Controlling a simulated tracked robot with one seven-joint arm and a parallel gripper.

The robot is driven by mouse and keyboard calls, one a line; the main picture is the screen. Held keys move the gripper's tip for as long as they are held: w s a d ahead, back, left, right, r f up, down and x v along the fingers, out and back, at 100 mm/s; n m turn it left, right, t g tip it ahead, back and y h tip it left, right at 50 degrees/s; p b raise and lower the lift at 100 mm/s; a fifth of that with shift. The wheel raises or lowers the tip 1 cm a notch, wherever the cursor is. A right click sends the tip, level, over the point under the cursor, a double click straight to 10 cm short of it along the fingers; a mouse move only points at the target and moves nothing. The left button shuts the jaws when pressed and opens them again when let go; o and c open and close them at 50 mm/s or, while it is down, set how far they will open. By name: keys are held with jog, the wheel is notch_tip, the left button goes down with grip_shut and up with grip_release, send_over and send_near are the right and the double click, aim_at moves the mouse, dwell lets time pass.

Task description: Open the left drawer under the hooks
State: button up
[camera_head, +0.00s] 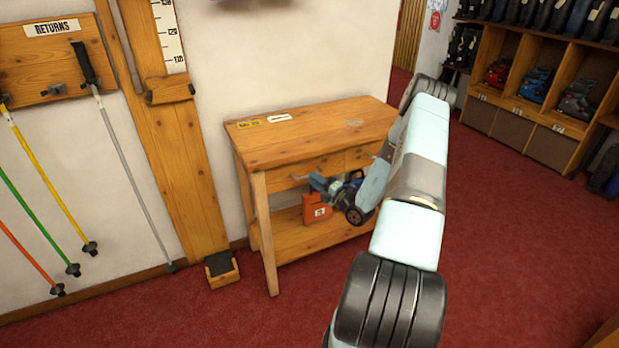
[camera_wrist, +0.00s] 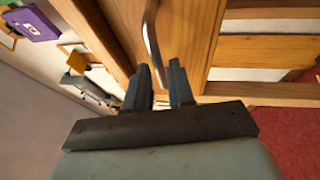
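The wooden bench (camera_head: 300,135) stands against the wall, with two drawer fronts side by side under its top. The left drawer (camera_head: 281,181) looks closed, and its metal handle sticks out beside my gripper (camera_head: 314,182). In the wrist view the curved handle (camera_wrist: 150,35) runs down toward my gripper (camera_wrist: 163,82). The two dark fingers are apart, with the handle's near end seemingly between their tips. I cannot tell whether they touch it. The right drawer (camera_head: 358,157) is partly hidden by my arm. Several hooks with hanging items (camera_wrist: 76,62) show at the wrist view's left.
An orange-red box (camera_head: 316,209) with a white label is above the bench's lower shelf (camera_head: 292,240). Ski poles (camera_head: 125,165) hang on the left wall beside a wooden measuring post (camera_head: 180,170). Boot shelves (camera_head: 540,90) stand at the right. Red carpet before the bench is clear.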

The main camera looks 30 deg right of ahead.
jog(key=shift+x, duration=1.6)
jog(key=shift+c, duration=0.3)
grip_shut()
jog(key=shift+s+f, duration=0.1)
